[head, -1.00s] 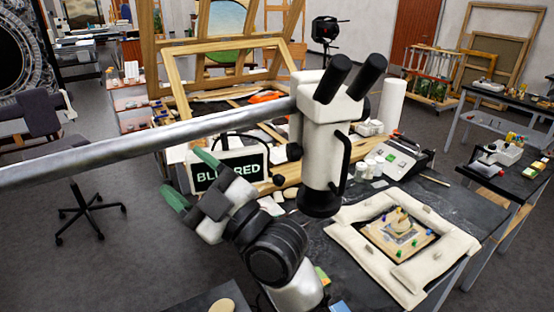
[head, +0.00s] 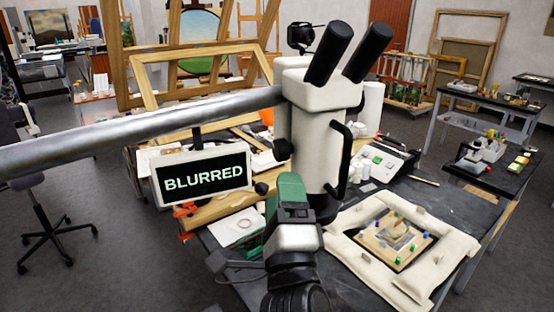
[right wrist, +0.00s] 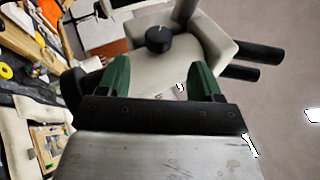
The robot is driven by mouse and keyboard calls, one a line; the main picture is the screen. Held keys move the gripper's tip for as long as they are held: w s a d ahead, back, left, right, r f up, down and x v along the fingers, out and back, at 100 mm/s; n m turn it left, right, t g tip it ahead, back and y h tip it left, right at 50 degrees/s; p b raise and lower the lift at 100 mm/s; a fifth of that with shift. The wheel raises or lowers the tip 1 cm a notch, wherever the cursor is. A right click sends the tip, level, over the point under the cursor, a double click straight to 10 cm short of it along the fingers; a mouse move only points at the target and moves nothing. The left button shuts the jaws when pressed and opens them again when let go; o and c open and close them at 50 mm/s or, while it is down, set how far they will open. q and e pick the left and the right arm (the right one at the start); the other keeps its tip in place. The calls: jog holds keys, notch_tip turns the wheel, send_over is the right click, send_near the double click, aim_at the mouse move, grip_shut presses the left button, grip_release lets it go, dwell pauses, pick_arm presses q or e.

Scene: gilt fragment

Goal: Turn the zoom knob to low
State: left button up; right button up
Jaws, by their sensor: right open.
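The white microscope (head: 308,135) hangs from a metal boom, with two black eyepieces on top. A black round knob (head: 283,149) sits on its left side, and a second dark knob (head: 261,188) shows lower down. In the right wrist view a black knob (right wrist: 159,39) with a small pale mark stands on the white body. I cannot tell which setting it points to. My right gripper (head: 288,188) is in front of the lower microscope; its green fingers are apart and empty in the right wrist view (right wrist: 160,80), with the knob beyond them. My left gripper is out of view.
A screen (head: 203,177) reading "BLURRED" stands left of the microscope. A framed piece (head: 398,235) ringed by pale padding lies on the dark table at right. The boom (head: 140,130) crosses from the left. Wooden frames stand behind.

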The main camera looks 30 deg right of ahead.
aim_at(278, 154)
jog(key=p+x, duration=0.2)
jog(key=x, duration=0.5)
jog(key=shift+w+r+p, duration=0.15)
jog(key=shift+w+p, duration=0.05)
jog(key=shift+p, duration=0.15)
jog(key=shift+w+d, duration=0.2)
jog(key=shift+w, duration=0.2)
jog(key=c, duration=0.9)
jog(key=g+p, duration=0.1)
jog(key=p, duration=0.3)
jog(key=r+n+g+y+p, duration=0.1)
jog(key=p, duration=0.3)
jog(key=shift+s+p, duration=0.15)
jog(key=shift+p, duration=0.25)
jog(key=shift+f+n+g+y+p, duration=0.1)
jog(key=shift+n+g+y+p, duration=0.3)
jog(key=shift+g+y, duration=0.3)
jog(key=shift+f+n+g+y, duration=0.1)
jog(key=shift+n+g+y, duration=0.25)
jog(key=shift+g, duration=1.15)
